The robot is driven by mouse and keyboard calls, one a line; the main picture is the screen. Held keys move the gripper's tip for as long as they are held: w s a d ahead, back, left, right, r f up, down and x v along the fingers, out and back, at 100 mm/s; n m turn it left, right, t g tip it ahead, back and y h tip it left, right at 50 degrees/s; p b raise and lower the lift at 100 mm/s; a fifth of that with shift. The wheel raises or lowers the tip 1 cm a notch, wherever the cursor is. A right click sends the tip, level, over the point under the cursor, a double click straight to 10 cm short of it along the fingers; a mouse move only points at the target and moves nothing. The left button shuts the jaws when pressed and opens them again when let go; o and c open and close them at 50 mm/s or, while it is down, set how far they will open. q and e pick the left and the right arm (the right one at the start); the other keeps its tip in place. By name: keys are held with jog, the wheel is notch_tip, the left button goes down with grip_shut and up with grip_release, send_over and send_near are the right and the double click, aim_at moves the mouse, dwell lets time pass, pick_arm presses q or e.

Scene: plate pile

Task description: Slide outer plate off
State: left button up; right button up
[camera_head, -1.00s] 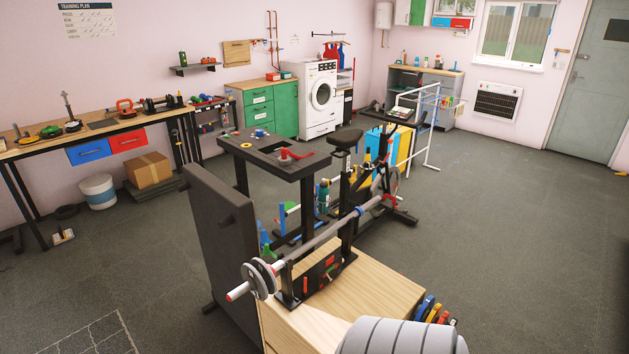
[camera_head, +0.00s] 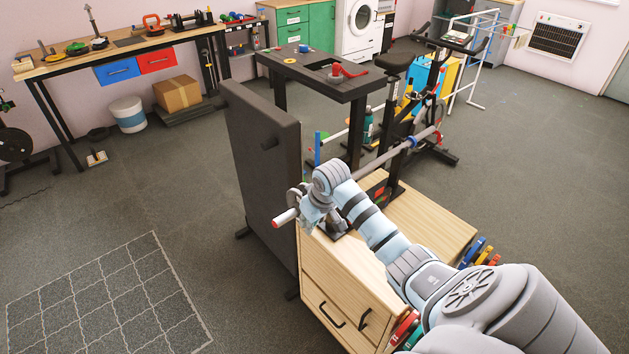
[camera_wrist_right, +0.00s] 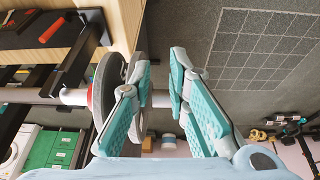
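A barbell's bar (camera_head: 375,162) rests over the wooden cabinet, with grey plates (camera_head: 294,196) near its front-left end and a red-and-white bar tip (camera_head: 285,217) sticking out past them. My right gripper (camera_head: 312,210) reaches in from the right and partly covers the plates. In the right wrist view, my right gripper (camera_wrist_right: 160,68) is open, its teal fingers on either side of the pale bar end (camera_wrist_right: 160,98). The left finger overlaps the outer part of the grey plates (camera_wrist_right: 106,85); whether it touches them, I cannot tell. My left gripper is out of view.
The wooden cabinet (camera_head: 345,285) stands below the bar, with a dark upright panel (camera_head: 262,170) to its left. A dark table (camera_head: 325,78) and an exercise bike (camera_head: 430,90) stand behind. The floor (camera_head: 160,200) at left is open.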

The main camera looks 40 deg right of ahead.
send_near(294, 197)
jog(key=f+b, duration=0.1)
jog(key=f, duration=0.1)
jog(key=f+b, duration=0.1)
jog(key=f, duration=0.2)
jog(key=d+f+b, duration=0.1)
jog(key=f+b, duration=0.1)
jog(key=f, duration=0.1)
jog(key=shift+w, duration=0.15)
pick_arm(q)
jog(key=f, duration=0.4)
jog(key=shift+w+a+f, duration=0.1)
jog(key=shift+w+f, duration=0.05)
jog(key=shift+w, duration=0.2)
pick_arm(e)
jog(key=shift+t, duration=0.3)
jog(key=shift+r, duration=0.1)
grip_shut()
jog(key=shift+r, duration=0.1)
